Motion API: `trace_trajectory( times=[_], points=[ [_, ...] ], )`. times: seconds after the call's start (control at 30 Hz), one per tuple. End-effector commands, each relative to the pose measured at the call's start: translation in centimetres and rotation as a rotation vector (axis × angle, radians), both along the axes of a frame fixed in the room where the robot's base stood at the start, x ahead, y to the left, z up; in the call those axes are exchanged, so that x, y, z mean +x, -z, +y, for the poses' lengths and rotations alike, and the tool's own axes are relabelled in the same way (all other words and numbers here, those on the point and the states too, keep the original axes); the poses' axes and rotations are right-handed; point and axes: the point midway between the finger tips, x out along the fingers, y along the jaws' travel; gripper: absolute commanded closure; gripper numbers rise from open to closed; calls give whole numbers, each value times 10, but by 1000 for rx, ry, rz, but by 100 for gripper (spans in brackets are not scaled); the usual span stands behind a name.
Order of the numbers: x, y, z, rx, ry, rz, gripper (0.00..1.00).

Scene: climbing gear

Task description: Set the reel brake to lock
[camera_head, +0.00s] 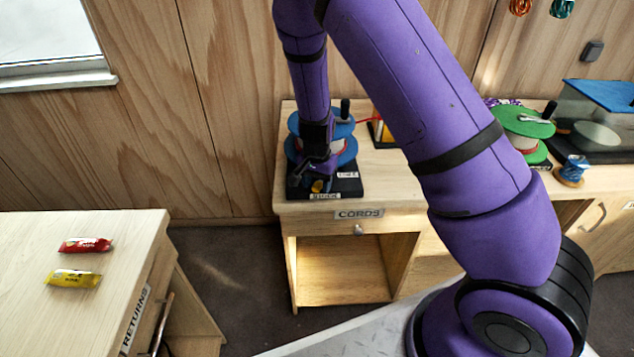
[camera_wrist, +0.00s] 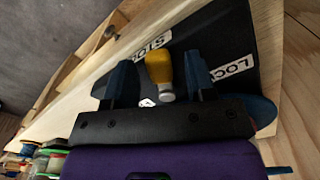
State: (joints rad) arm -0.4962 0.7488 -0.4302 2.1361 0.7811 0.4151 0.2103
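The blue cord reel (camera_head: 345,146) stands on a black base (camera_head: 347,188) on the desk, partly hidden by my arm. The brake lever has a yellow knob (camera_head: 317,186), which also shows in the wrist view (camera_wrist: 159,68). The base carries a LOCK label (camera_wrist: 232,66), partly covered by a finger, and another label (camera_wrist: 147,46), partly readable as STO. The knob lies between the two labels. My gripper (camera_wrist: 160,72) is open, with one blue finger on each side of the knob and visible gaps. The lever's pivot is hidden.
A green reel (camera_head: 526,122) and a small blue spool (camera_head: 572,170) stand right on the desk (camera_head: 400,182). A blue-lidded clear box (camera_head: 600,108) is farther right. Red (camera_head: 86,245) and yellow (camera_head: 73,278) packets lie on the RETURNS table (camera_head: 120,230). The window is upper left.

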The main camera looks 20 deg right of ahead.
Motion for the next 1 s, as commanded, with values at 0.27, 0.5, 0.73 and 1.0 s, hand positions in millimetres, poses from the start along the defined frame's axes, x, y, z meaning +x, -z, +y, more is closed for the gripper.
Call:
trace_trajectory(
  times=[0.27,0.5,0.73,1.0],
  points=[
    [0,0,0,0,0,0,98],
    [3,0,3,0,89,0,98],
    [11,0,9,-1,267,-1,98],
    [14,0,11,1,342,1,98]
  ],
)
